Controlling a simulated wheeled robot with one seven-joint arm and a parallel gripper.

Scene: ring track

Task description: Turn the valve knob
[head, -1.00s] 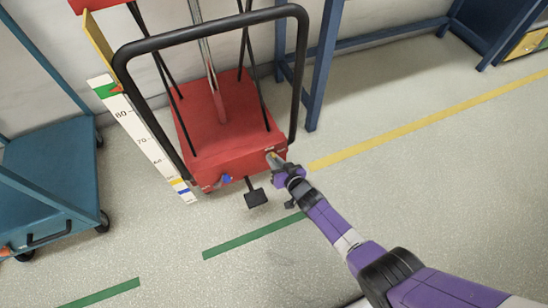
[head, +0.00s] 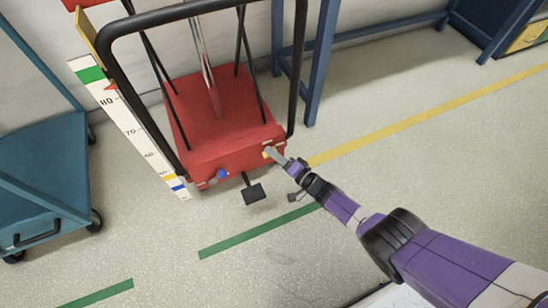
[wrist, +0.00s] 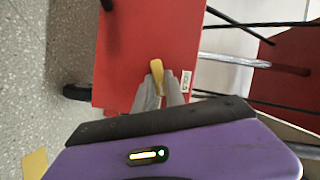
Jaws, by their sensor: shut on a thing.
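A small yellow knob (head: 267,153) sits on the front right of the red lift base (head: 208,120). In the wrist view the yellow knob (wrist: 157,77) stands between the grey fingertips of my gripper (wrist: 158,86), beside a small white label (wrist: 186,82). My gripper (head: 273,153) is shut on this knob, and its fingers cover the knob's lower part. A blue knob (head: 222,173) is on the same front face, farther left, apart from my gripper. A black pedal (head: 254,194) sticks out between them. A scale board (head: 130,130) stands at left, its red pointer (head: 111,87) just below the green band.
A black handle frame (head: 299,80) rises around the red base. A blue cart (head: 40,190) stands at left and a blue bench leg (head: 322,70) behind at right. The floor in front, with green and yellow lines, is open.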

